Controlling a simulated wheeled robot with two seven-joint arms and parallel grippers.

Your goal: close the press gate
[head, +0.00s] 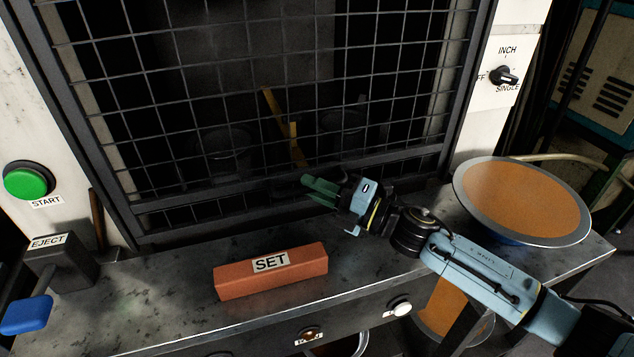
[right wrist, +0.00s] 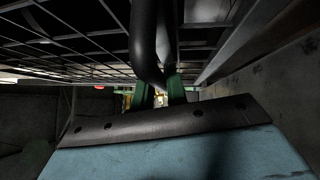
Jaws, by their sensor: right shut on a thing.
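The press gate (head: 300,88) is a dark wire mesh in a dark frame, and it covers the press opening down to a bar low in the head view. My right gripper (head: 310,190) is at the gate's lower edge, right of middle. In the right wrist view its green fingers (right wrist: 160,94) are shut on a dark tubular gate handle (right wrist: 143,45). The gate mesh (right wrist: 60,45) spreads out beside the handle there. In the head view the handle is mostly hidden by the gripper and shadow. My left gripper is not in view.
An orange SET block (head: 270,277) lies on the metal bench (head: 180,310). A bowl of orange material (head: 522,200) stands at the right. A green START button (head: 28,181), a blue EJECT lever (head: 26,315) and a selector knob (head: 504,75) flank the press. A yellow bar (head: 284,125) shows behind the mesh.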

